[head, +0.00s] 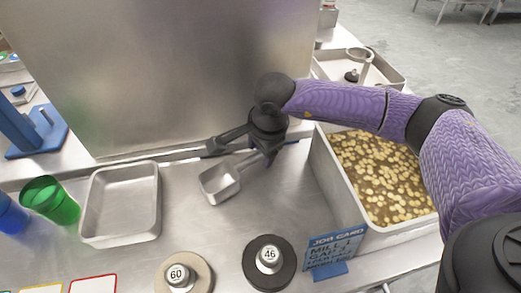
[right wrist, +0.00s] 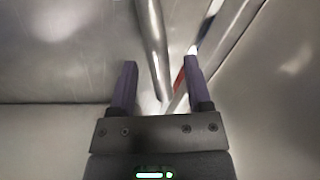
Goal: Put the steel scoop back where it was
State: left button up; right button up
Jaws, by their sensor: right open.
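The steel scoop (head: 219,184) is on the steel counter in the head view, its square bowl toward the lower left and its handle running up right to my right gripper (head: 243,150). I cannot tell whether the bowl rests fully flat. In the right wrist view a metal rod, apparently the scoop's handle (right wrist: 153,45), reaches down between the two fingers of my right gripper (right wrist: 158,85). The fingers are apart, with gaps visible beside the rod. My left gripper is not in view.
A bin of beans (head: 317,170) stands right, behind a blue job card (head: 333,250). An empty steel tray (head: 85,215) and green cup (head: 50,201) are left. Round pieces marked 60 (head: 183,278) and 46 (head: 268,262) stand in front. A tall steel panel (head: 170,70) is behind.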

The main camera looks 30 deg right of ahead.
jog(key=p+v, duration=0.3)
jog(key=v, duration=0.8)
jog(key=shift+r, duration=0.2)
jog(key=shift+s, duration=0.1)
